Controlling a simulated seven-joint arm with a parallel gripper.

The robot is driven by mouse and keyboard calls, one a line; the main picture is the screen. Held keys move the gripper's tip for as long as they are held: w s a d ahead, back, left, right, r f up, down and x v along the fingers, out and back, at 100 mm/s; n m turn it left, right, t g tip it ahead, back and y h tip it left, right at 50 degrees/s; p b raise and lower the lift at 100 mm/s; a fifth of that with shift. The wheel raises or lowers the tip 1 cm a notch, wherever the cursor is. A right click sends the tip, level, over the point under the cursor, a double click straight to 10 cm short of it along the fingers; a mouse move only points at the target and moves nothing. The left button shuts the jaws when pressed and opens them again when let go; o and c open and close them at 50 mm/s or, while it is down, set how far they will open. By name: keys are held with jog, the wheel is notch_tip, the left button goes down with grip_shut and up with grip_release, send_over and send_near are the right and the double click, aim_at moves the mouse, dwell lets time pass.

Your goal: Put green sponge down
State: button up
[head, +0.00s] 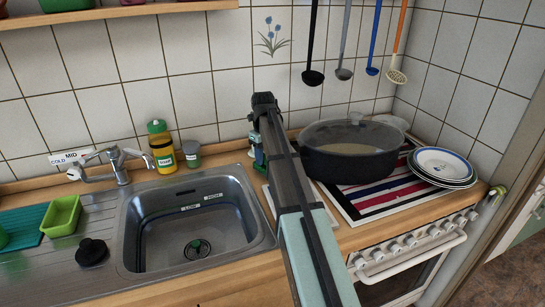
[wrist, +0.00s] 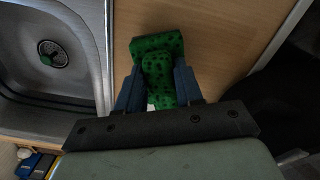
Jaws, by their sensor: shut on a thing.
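The green sponge (wrist: 157,44) has dark spots and shows in the wrist view between my fingers, with its wider end reaching past the fingertips. My gripper (wrist: 158,86) is shut on it, one blue finger on each side. The sponge is over the wooden counter (wrist: 215,30) right of the sink; I cannot tell whether it touches the wood. In the head view my gripper (head: 259,152) is low over the counter between sink and stove, mostly hidden behind my arm, and the sponge cannot be made out clearly.
The steel sink (head: 190,225) lies left of my gripper. A large dark pot (head: 350,160) stands on the stove close to the right, with stacked plates (head: 442,165) beyond. A yellow bottle (head: 161,150) and grey jar (head: 191,153) stand behind the sink. Ladles (head: 312,60) hang above.

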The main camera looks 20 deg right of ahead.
notch_tip(320, 180, up, 14)
jog(key=shift+a, duration=0.3)
jog(key=shift+f, duration=0.1)
